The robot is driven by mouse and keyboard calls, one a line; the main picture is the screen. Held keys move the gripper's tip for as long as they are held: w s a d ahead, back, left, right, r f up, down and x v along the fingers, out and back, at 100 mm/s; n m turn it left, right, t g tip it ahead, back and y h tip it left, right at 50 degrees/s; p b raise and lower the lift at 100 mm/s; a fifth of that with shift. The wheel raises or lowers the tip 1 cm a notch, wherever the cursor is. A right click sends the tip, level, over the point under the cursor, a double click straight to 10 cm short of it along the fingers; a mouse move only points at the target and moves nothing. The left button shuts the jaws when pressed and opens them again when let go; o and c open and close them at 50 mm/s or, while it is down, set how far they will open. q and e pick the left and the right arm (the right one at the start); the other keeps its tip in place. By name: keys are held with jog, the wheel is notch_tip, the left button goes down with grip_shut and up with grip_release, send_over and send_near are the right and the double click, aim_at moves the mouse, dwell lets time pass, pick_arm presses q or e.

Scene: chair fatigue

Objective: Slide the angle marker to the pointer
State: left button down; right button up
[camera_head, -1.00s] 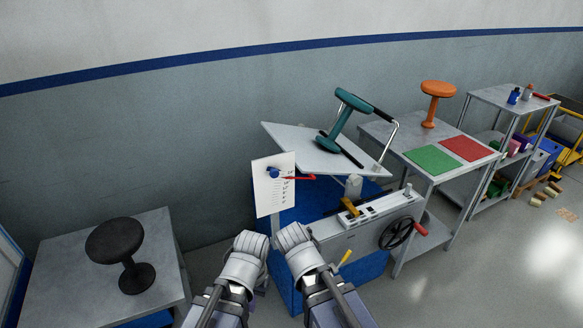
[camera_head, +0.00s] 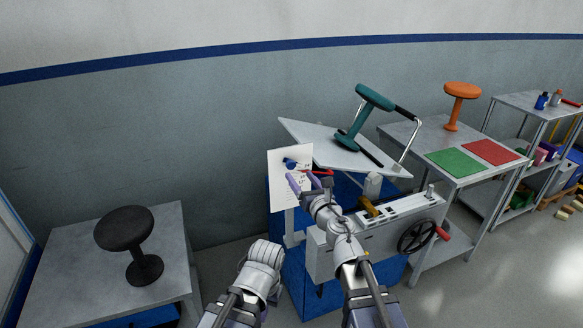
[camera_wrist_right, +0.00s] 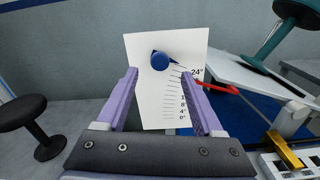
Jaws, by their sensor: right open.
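The angle marker is a round blue knob (camera_head: 289,163) on a white scale card (camera_head: 277,192). In the right wrist view the knob (camera_wrist_right: 160,61) sits near the card's top, left of the 24° label. The pointer is a red rod (camera_wrist_right: 217,86); its card-side end is close to the right finger and partly hidden. It also shows in the head view (camera_head: 320,172). My right gripper (camera_head: 304,181) is open and empty in front of the card, its fingers either side of the knob, not visibly touching it. My left gripper (camera_head: 266,252) is lower left; its jaws are not clear.
A tilted grey plate (camera_head: 313,133) carries a teal stool (camera_head: 368,103) beside the card. Below is a grey machine panel with a black handwheel (camera_head: 417,238). A black stool (camera_head: 125,230) stands on the left table. Green and red mats lie on the right table.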

aim_at(292, 165)
jog(key=shift+x, duration=3.95)
grip_shut()
